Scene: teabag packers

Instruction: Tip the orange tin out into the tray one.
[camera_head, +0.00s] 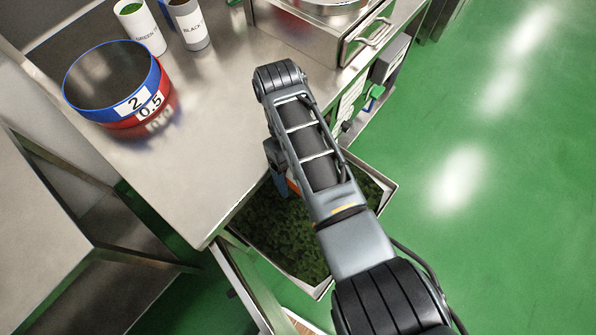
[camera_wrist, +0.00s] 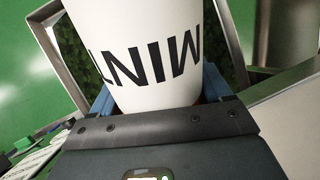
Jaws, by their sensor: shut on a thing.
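The tin (camera_wrist: 150,45) is white with the word MINT printed on it, upside down in the wrist view. My gripper (camera_wrist: 160,95) is shut on it, with a blue finger at each side. In the head view, a small orange and white part of the tin (camera_head: 293,186) shows beside my arm, and my gripper (camera_head: 281,184) is mostly hidden behind the arm. Below them is a metal-rimmed tray (camera_head: 388,190) holding dark green leaves. The tin's mouth and the tray's number are not visible.
A steel table (camera_head: 200,190) borders the tray at upper left. Green floor (camera_head: 500,200) is clear at right.

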